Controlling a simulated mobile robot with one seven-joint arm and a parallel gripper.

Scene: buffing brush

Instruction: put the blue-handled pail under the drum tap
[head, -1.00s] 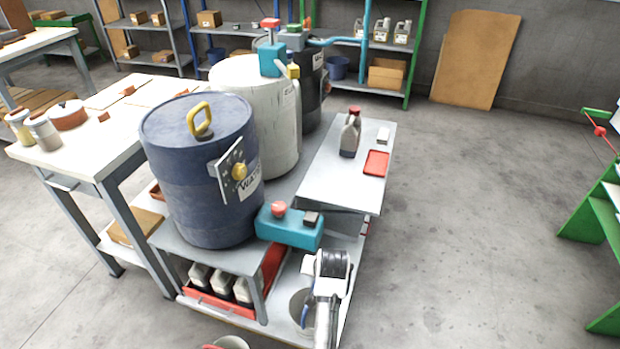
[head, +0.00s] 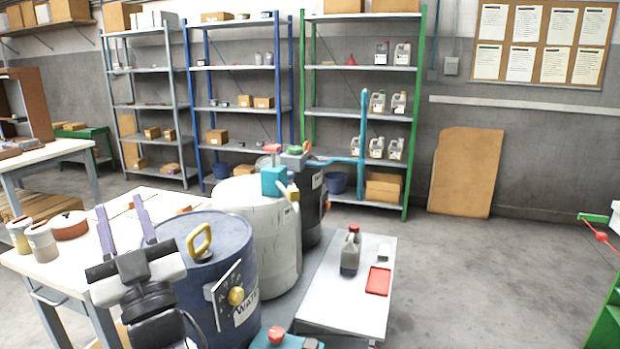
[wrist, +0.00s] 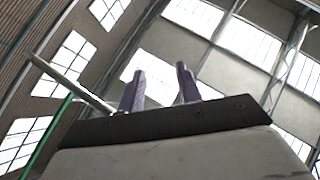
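The blue drum labelled "WAT…" (head: 225,262) stands at the near left of the drum stand, with a yellow knob (head: 236,296) on a plate on its side. A white drum (head: 272,235) and a dark drum (head: 311,210) stand behind it. I cannot make out a blue-handled pail; two dark blue buckets, one by the green rack (head: 337,182) and one by the blue rack (head: 219,169), show no clear handle. My gripper (head: 122,212) is raised in front of the blue drum, fingers up, open and empty. The wrist view shows its two fingers apart (wrist: 160,82) against the ceiling windows.
A white bench (head: 70,268) with jars stands at the left. A low grey table (head: 335,312) right of the drums holds a dark bottle (head: 350,252) and a red tray (head: 378,281). Shelving lines the back wall.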

